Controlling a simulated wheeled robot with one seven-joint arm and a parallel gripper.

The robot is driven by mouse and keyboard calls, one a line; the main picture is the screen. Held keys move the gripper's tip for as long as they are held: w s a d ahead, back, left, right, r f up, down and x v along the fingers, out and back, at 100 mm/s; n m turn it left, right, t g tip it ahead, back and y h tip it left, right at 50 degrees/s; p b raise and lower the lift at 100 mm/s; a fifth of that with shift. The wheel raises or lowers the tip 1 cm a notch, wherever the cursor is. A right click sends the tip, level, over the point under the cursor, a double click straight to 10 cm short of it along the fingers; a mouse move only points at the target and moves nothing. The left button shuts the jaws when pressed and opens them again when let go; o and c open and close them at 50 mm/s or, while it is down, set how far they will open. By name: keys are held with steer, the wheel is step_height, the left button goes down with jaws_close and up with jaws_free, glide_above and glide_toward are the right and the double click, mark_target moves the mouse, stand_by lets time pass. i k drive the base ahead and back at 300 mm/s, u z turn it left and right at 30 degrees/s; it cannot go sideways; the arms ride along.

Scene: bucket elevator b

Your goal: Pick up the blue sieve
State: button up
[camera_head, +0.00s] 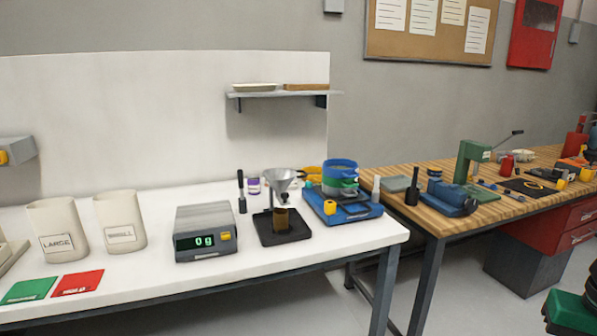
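The blue sieve (340,165) is the top ring of a round stack. A green ring (341,181) sits beneath it, with another blue-grey layer lower down. The stack stands on a blue base machine (350,212) with a yellow knob at the right end of the white table. My gripper is not in view.
A metal funnel on a black stand (284,228) is just left of the sieve stack. A scale (204,233) reading 0 g and two bins labelled LARGE (54,222) and SMALL (120,211) are further left. A white bottle (376,189) stands close right. A wall shelf (277,94) hangs above.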

mark_target(343, 171)
steer(key=u, duration=0.15)
steer(key=i, duration=1)
steer(key=z, duration=0.1)
